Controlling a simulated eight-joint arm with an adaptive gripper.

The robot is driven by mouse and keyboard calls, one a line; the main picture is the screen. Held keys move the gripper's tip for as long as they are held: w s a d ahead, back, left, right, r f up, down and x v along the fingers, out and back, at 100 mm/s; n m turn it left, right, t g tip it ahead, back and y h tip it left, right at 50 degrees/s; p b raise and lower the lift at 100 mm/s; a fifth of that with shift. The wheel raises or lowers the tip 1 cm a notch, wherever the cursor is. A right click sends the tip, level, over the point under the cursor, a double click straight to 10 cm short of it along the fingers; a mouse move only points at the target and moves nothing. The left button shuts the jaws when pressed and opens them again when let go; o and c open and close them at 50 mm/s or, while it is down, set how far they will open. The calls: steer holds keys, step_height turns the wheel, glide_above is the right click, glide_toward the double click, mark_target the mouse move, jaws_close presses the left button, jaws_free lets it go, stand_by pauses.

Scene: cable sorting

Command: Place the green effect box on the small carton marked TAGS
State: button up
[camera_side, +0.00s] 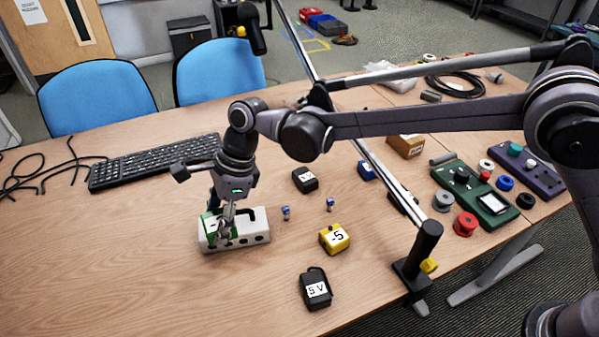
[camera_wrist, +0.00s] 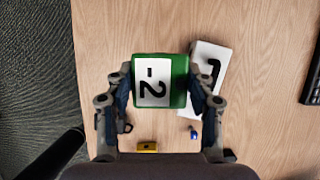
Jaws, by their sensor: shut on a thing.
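The green effect box (camera_wrist: 180,82) has a white label reading "-2". My gripper (camera_wrist: 161,80) is shut on it, with one finger on each side. In the side view the box (camera_side: 211,222) is partly hidden by my gripper (camera_side: 225,226). It is at the white power block (camera_side: 257,232); I cannot tell whether it touches it. In the wrist view the box overlaps the white block (camera_wrist: 213,55). A small brown carton (camera_side: 406,145) stands toward the back right, partly behind my arm. No marking on it can be read.
A yellow box marked "-5" (camera_side: 334,238), a black "5 V" adapter (camera_side: 316,290) and another black adapter (camera_side: 305,180) lie to the right. A keyboard (camera_side: 155,160) is behind on the left. A metal bar on a stand (camera_side: 415,265) and a green device (camera_side: 475,195) are farther right. The front-left table is clear.

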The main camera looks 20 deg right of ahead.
mark_target(218, 220)
step_height(218, 220, up, 7)
steer(key=shift+f, duration=0.1)
steer(key=w+d+m+t, duration=0.1)
steer(key=w+d+m, duration=0.1)
steer(key=w+d, duration=0.65)
steer(key=w+d+m+t, duration=0.1)
steer(key=w+d+m, duration=0.15)
steer(key=d, duration=1.05)
steer(key=w+d+m, duration=0.2)
steer(key=w+d, duration=0.5)
steer(key=d, duration=0.4)
steer(key=s+d+m+t+h, duration=0.1)
steer(key=s+d+m, duration=0.25)
steer(key=d, duration=1.65)
steer(key=s+d+m+t+h, duration=0.15)
steer(key=d+m, duration=0.25)
steer(key=d, duration=1.7)
steer(key=w+a+f, duration=0.2)
steer(key=w+f, duration=0.1)
steer(key=f, duration=0.1)
steer(key=w+a+f, duration=0.2)
steer(key=a+f, duration=0.1)
steer(key=f, duration=0.1)
steer(key=w+a+f, duration=0.3)
steer(key=f, duration=0.1)
steer(key=shift+w+a, duration=0.15)
steer(key=shift+w, duration=0.2)
steer(key=shift+f, duration=2)
steer(key=shift+f, duration=0.15)
